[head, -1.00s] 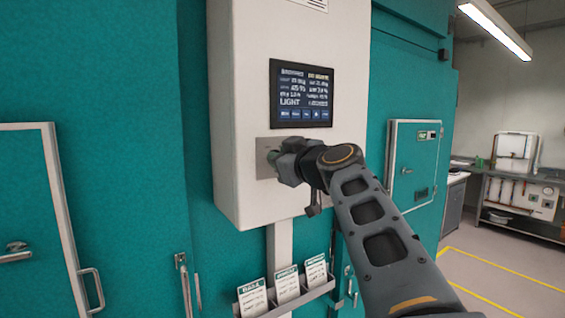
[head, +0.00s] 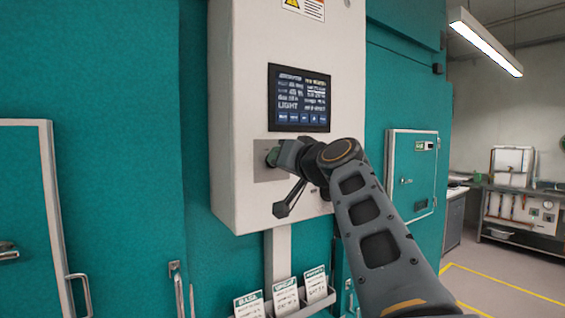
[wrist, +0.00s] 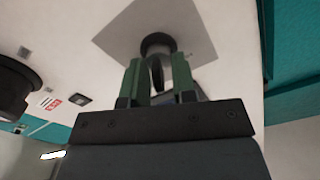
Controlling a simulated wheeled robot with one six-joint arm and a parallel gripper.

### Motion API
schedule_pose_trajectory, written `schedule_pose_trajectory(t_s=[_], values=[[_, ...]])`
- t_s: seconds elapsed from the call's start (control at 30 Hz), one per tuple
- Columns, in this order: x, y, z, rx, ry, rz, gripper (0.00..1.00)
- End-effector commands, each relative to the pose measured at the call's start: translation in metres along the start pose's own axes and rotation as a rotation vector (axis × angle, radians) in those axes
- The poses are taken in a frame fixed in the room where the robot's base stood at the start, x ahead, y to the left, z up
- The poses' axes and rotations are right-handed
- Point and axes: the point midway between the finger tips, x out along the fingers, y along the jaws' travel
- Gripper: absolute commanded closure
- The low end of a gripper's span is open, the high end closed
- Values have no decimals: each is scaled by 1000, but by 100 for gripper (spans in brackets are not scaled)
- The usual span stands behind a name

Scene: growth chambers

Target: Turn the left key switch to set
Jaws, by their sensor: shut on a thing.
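The key switch (wrist: 158,44) is a round dark collar with a narrow dark key, on a grey metal plate (head: 262,174) low on the white control box (head: 240,110). My gripper (head: 273,156) is at the plate, its green fingers shut on the key. In the wrist view the two fingers (wrist: 157,82) stand on either side of the key, and the gripper is rolled relative to the box. The switch's position marks cannot be read. My gripper and wrist hide the plate's right part, so I cannot see whether another switch is there.
A lit display (head: 299,98) sits just above the plate. Below the box, a rack (head: 318,306) holds several cards. Teal chamber doors with handles stand left (head: 28,200) and right (head: 411,175). Open floor (head: 490,290) lies at the right.

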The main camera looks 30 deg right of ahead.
Motion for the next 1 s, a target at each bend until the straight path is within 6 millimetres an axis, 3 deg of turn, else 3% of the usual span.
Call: schedule_pose_trajectory(t_s=[0.3,0.8,0.83,0.9,1.0], values=[[0,1,0,94,1,1,98],[0,1,0,111,1,0,98],[0,1,0,111,1,0,74],[0,1,0,110,1,0,67],[0,1,0,110,1,0,67]])
